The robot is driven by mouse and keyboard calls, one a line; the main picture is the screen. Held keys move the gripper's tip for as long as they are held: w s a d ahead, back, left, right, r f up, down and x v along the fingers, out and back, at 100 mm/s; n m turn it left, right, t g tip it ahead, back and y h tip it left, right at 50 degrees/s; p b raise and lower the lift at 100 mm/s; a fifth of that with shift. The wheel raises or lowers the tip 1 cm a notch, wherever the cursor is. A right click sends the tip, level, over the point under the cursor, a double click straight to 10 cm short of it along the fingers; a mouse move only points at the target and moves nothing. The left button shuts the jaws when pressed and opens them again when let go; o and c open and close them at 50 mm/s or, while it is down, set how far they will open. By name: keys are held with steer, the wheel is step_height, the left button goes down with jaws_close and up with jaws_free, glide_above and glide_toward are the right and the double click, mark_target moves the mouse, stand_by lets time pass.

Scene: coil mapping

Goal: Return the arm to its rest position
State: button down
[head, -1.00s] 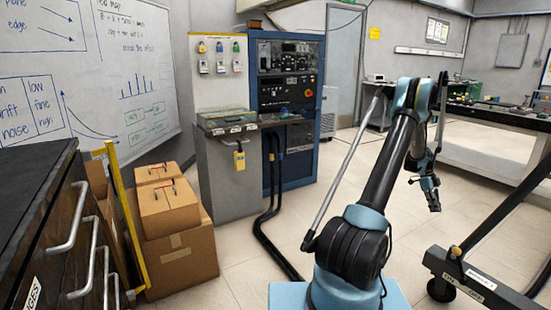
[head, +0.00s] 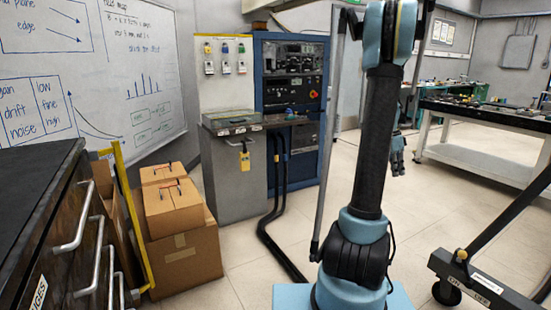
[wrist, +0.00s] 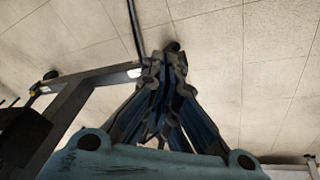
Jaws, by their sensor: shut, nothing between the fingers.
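My gripper (head: 397,160) hangs in the head view just right of my upright arm, partly hidden behind it, with open floor behind it. In the wrist view my gripper (wrist: 163,70) fills the middle, its dark fingers drawn together at the tips with nothing between them. My arm stands nearly vertical in the head view, and its upper end reaches the top edge of the picture.
A blue instrument rack (head: 290,90) and a grey cabinet (head: 238,175) stand to the left. Cardboard boxes (head: 180,240) sit by the dark drawers (head: 60,230). A workbench (head: 480,118) is at right, a black metal frame (head: 480,285) at lower right. Floor between is clear.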

steer(key=s+a+r+n+t, duration=0.15)
steer(key=s+a+n, duration=0.25)
steer(key=s+a, duration=0.45)
steer(key=s+a+r+n+t, duration=0.1)
steer(key=s+a+r+n, duration=0.3)
steer(key=a, duration=0.7)
steer(key=s+a+f+n+y, duration=0.1)
steer(key=s+a+f+n, duration=0.4)
steer(key=s, duration=0.4)
steer(key=s+a+f+n+t+y, duration=0.1)
steer(key=s+a+f+n, duration=0.4)
steer(key=s+a, duration=0.2)
steer(key=shift+s+a+f+n+y, duration=0.3)
steer(key=shift+s+y, duration=0.1)
steer(key=shift+s, duration=0.6)
steer(key=shift+d+t, duration=0.15)
steer(key=shift+t, duration=0.1)
